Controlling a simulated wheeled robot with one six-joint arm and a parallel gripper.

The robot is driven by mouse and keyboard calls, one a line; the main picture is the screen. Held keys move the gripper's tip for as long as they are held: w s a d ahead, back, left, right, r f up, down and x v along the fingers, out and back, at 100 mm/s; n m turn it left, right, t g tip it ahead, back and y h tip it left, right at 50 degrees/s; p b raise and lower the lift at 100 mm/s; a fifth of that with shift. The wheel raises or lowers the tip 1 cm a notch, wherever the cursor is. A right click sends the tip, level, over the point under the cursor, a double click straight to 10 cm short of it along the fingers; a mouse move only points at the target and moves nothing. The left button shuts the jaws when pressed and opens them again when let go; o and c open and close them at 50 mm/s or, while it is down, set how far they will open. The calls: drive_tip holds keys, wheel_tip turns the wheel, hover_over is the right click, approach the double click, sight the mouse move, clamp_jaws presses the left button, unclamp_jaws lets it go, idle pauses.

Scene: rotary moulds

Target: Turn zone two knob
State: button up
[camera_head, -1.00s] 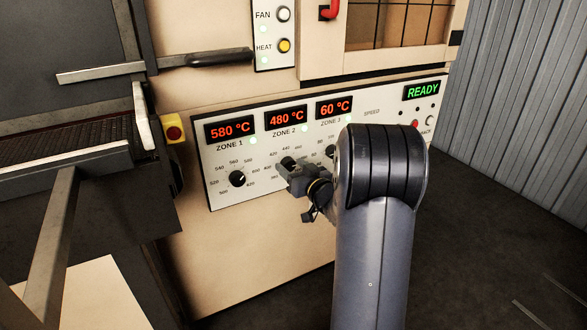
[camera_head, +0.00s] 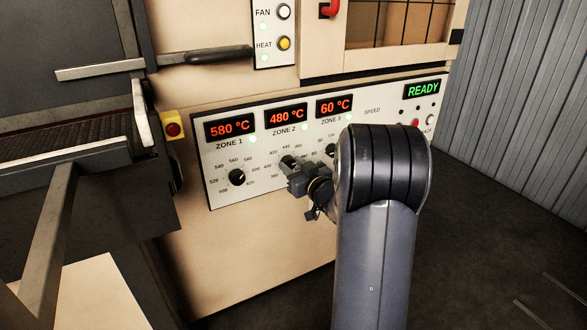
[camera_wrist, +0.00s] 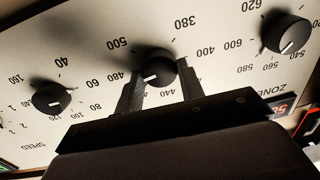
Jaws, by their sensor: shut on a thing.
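The zone two knob (camera_head: 288,162) is a black dial under the red 480 °C ZONE 2 display (camera_head: 286,116) on the pale control panel. In the wrist view, upside down, the knob (camera_wrist: 157,66) sits between the two fingers of my gripper (camera_wrist: 160,83), which is shut on it. Its white mark points to the lower left, towards the side of the scale by 480. In the head view my gripper (camera_head: 293,174) reaches the panel from the right and partly covers the dial's scale.
The zone one knob (camera_head: 237,177) is to the left and the zone three knob (camera_head: 331,150) to the right, close to my arm. Displays read 580 °C and 60 °C; a green READY sign (camera_head: 422,90) is lit. A yellow box with a red button (camera_head: 173,129) is at the left.

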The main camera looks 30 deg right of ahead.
drive_tip(key=n+b, duration=0.1)
drive_tip(key=n, duration=0.2)
drive_tip(key=shift+a+f+b, duration=0.1)
drive_tip(key=shift+b, duration=0.2)
drive_tip(key=shift+n+b, duration=0.95)
drive_tip(key=shift+n, duration=0.95)
drive_tip(key=o, duration=1)
drive_tip(key=shift+s, duration=0.1)
drive_tip(key=s+p, duration=0.1)
drive_tip(key=s, duration=0.2)
drive_tip(key=s+p, duration=0.1)
drive_tip(key=s, duration=0.3)
drive_tip(key=s+p, duration=0.1)
drive_tip(key=s, duration=0.2)
drive_tip(key=shift+s+d+r, duration=0.3)
drive_tip(key=shift+d+r, duration=0.1)
